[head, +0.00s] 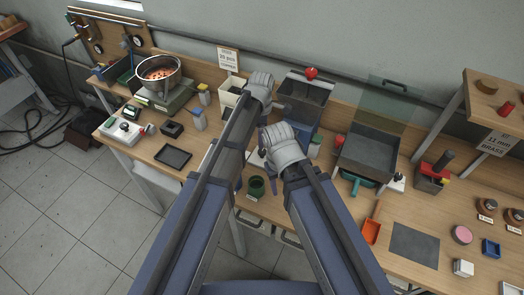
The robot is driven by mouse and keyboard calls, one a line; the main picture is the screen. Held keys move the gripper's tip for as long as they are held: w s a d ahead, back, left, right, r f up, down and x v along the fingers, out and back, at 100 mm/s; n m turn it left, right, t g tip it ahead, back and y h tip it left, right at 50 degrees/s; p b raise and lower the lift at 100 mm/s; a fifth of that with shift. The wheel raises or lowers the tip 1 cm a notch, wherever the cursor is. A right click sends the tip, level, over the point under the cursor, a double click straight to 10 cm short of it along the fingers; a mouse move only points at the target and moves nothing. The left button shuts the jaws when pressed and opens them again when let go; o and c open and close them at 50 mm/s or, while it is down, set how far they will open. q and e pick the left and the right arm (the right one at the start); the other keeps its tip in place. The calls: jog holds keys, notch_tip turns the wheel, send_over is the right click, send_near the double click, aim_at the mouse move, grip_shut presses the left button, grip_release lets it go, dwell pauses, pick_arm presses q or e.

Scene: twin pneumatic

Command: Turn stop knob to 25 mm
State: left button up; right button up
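My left gripper (262,86) is over the middle of the bench, in front of a dark machine (305,92) with a red knob (311,72) on top. My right gripper (285,148) is lower and slightly right, close to a blue part of that machine. The fingers of both are too small and covered to tell open from shut. A second dark machine (370,152) with a clear raised guard stands to the right, with another red knob (339,141) at its left side. I cannot tell which part is the stop knob; no scale is legible, and my arms hide part of the bench.
A pot (159,75) of copper-coloured pieces stands on a scale at the left. A black tray (173,156) lies near the front edge.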

aim_at(262, 151)
pick_arm(q)
jog(key=shift+d+f+b, duration=0.1)
jog(key=shift+f+b, duration=3.85)
pick_arm(e)
jog(key=shift+f, duration=4)
pick_arm(q)
jog(key=shift+c, duration=0.2)
pick_arm(e)
jog(key=shift+r, duration=0.1)
pick_arm(q)
grip_shut()
